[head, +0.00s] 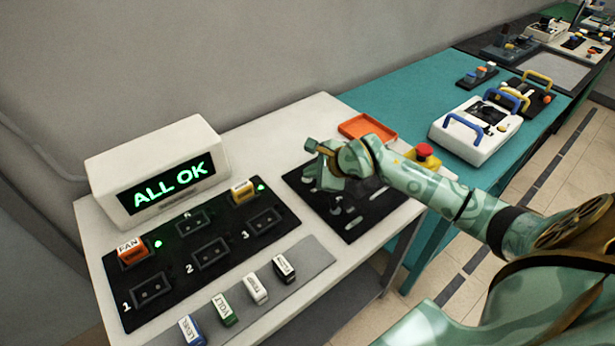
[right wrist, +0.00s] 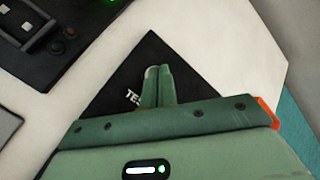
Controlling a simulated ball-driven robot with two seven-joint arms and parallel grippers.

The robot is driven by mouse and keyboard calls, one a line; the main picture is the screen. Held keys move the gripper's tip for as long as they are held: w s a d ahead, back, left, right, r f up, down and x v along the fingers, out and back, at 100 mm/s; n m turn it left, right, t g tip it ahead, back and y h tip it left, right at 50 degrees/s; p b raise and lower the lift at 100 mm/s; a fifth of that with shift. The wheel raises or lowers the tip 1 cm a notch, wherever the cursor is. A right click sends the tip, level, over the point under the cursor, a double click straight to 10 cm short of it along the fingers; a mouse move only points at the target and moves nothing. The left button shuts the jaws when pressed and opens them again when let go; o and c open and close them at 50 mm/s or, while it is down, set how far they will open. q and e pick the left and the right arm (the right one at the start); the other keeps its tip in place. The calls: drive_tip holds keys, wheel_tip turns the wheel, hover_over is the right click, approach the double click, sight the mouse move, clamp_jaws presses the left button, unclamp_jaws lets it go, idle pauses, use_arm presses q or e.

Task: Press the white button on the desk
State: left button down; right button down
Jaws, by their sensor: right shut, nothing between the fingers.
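My right gripper (head: 322,176) is over the back left part of a black panel (head: 352,232) on the white desk (head: 300,125). In the right wrist view its two fingers (right wrist: 158,76) are shut together, with nothing between them, above the black panel (right wrist: 150,45). White lettering beginning "TE" shows beside the fingers. A small pale rounded patch shows at the fingertips; I cannot tell whether it is the white button or part of a finger. No white button shows clearly, and the gripper hides part of the panel. My left gripper is not in view.
A display reading "ALL OK" (head: 168,187) stands at the left behind a black socket board (head: 205,285). Several labelled plugs lie on a grey strip (head: 318,258). An orange tray (head: 368,128) and a red button on yellow (head: 424,153) are near my right forearm.

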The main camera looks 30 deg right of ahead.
sight(312, 182)
drive_tip(key=shift+r, duration=0.15)
wheel_tip(312, 182, up, 5)
drive_tip(key=p, duration=0.4)
drive_tip(key=shift+w+r, duration=0.1)
drive_tip(key=shift+r, duration=0.05)
idle(0.6)
